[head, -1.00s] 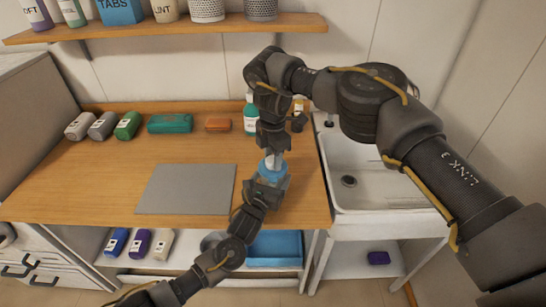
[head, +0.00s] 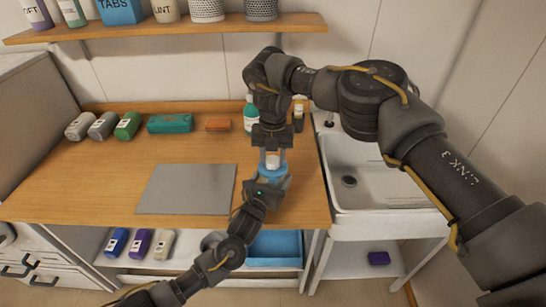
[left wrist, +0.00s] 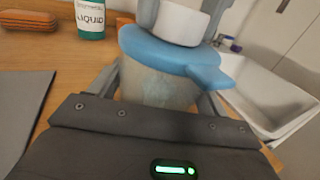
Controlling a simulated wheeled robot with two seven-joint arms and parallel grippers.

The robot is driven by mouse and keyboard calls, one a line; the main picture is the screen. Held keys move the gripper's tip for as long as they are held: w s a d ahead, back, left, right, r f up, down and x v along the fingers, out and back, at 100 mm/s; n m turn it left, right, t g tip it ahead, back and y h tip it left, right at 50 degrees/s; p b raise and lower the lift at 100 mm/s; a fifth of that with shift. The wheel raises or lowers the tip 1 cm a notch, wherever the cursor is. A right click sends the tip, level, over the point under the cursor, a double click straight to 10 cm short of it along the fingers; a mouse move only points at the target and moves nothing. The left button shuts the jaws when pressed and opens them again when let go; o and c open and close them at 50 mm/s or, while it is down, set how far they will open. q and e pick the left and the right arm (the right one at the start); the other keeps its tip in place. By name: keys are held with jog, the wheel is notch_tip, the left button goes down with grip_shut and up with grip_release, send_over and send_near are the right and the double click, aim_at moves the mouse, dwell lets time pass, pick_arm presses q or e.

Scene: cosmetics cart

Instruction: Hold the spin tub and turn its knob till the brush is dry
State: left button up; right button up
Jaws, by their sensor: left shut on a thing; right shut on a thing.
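The spin tub (left wrist: 158,82) stands on the wooden counter near its right end, with a cloudy clear body and a blue lid (left wrist: 165,52). A white knob (left wrist: 182,20) is on top of the lid. In the head view the blue lid (head: 272,173) shows between my two grippers. My left gripper (head: 268,186) is shut around the tub's body from the front. My right gripper (head: 272,152) comes down from above and is shut on the white knob. No brush can be made out; the tub's inside is blurred.
A grey mat (head: 186,189) lies left of the tub. A green-labelled bottle (head: 250,115) stands behind it, with an orange block (head: 218,125) and a teal pack (head: 170,124) further left. A white sink (head: 375,175) is to the right. A shelf (head: 180,27) hangs above.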

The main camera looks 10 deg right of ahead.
aim_at(273, 159)
jog(key=n, duration=0.7)
jog(key=shift+w+d, duration=0.1)
jog(key=n, duration=0.4)
jog(key=shift+n, duration=1.9)
jog(key=o, duration=1)
notch_tip(273, 159, up, 12)
jog(key=shift+r, duration=0.1)
